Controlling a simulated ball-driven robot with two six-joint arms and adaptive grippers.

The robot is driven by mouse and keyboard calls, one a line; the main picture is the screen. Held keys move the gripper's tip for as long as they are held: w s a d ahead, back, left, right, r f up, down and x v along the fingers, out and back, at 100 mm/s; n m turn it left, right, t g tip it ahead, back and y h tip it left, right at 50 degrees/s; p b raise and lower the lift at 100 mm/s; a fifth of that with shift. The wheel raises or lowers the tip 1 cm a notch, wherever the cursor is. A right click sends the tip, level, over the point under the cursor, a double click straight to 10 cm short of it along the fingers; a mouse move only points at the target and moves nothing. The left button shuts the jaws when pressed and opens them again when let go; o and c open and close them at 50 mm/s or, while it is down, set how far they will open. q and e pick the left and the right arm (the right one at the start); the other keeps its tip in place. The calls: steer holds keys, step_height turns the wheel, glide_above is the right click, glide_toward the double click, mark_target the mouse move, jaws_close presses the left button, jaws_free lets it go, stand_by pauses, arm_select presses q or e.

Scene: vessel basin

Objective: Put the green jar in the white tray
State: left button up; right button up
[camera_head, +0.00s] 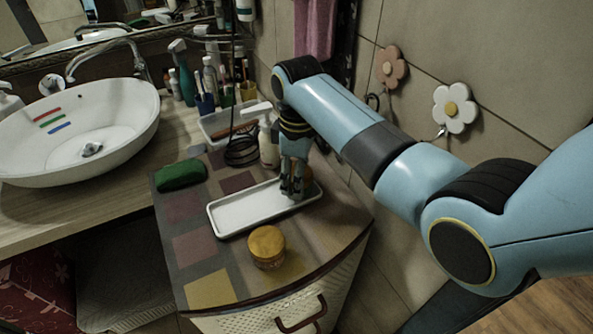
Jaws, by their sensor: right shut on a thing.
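The white tray (228,216) is a shallow, rounded rectangle on the patterned counter top. My right gripper (291,190) points down over the tray's right end. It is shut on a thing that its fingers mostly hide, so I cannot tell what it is. A small brownish thing (307,176) shows just behind the fingers; I cannot tell whether they touch it. I cannot clearly make out a green jar. A round jar with a yellow-gold lid (266,246) stands in front of the tray. My left gripper is not in view.
A dark green rounded object (181,175) lies left of the tray. A white pump bottle (268,140), dark coiled cord (241,150) and a bin of items (216,125) stand behind. The basin (75,135) is at left. The tray's left part is clear.

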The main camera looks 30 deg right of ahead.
steer(key=o, duration=0.8)
steer(key=shift+s+f, duration=0.1)
steer(key=o, duration=0.5)
steer(key=shift+w+f, duration=0.1)
steer(key=shift+w, duration=0.2)
steer(key=shift+c, duration=0.2)
steer(key=shift+s, duration=0.1)
steer(key=shift+r, duration=0.6)
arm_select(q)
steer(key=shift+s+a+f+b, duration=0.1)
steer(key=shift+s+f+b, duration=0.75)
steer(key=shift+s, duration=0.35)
arm_select(e)
step_height(320, 180, up, 11)
steer(key=shift+r, duration=0.15)
